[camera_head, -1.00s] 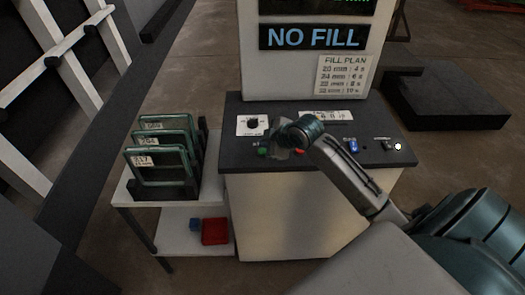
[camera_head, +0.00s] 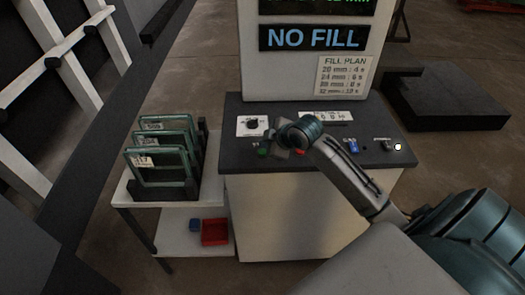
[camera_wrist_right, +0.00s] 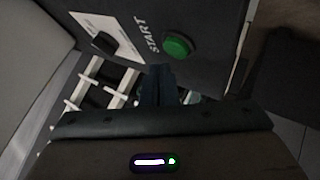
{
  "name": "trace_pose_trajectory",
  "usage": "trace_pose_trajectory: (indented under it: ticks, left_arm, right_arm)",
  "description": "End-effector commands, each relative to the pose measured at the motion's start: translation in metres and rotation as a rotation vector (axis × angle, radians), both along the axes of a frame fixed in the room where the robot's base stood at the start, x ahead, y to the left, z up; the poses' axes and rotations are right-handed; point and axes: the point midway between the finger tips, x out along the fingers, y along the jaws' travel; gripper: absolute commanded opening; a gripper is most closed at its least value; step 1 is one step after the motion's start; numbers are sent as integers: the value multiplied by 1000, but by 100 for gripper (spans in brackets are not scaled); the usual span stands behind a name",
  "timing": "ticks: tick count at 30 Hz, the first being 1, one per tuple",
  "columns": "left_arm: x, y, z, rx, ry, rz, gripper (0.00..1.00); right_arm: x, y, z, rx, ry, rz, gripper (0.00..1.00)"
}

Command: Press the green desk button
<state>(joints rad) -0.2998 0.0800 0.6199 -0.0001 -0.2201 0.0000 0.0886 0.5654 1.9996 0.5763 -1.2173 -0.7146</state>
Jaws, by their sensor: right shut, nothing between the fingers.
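The green button (camera_head: 263,152) sits on the dark desk top, left of centre, near the front edge. In the right wrist view the green button (camera_wrist_right: 178,45) is round, in a dark ring, beside the word START. My right gripper (camera_head: 281,153) is over the desk, just right of the button in the head view. Its shut, empty fingers (camera_wrist_right: 158,73) point toward the desk, near the button's lower left in the wrist view. Whether they touch it cannot be told. My left gripper is not in view.
A black knob on a white plate (camera_head: 252,125) is left of my wrist. A red control (camera_head: 299,151), a blue control (camera_head: 352,146) and a lit white one (camera_head: 398,147) are along the desk. The NO FILL display (camera_head: 313,38) stands behind. A rack of framed panels (camera_head: 160,165) is left.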

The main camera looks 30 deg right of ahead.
Motion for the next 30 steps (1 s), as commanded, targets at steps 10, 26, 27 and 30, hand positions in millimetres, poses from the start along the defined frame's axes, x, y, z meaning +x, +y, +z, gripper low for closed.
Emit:
trace_pose_trajectory:
  ticks: [10,26,27,30]
  left_arm:
    - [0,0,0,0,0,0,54]
    - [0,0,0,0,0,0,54]
    - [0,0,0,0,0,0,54]
    - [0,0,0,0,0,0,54]
  right_arm:
    - [0,0,0,0,0,0,0]
    - [0,0,-8,0,1,0,0]
    - [0,0,-9,0,1,0,0]
    - [0,0,-9,-1,1,-1,0]
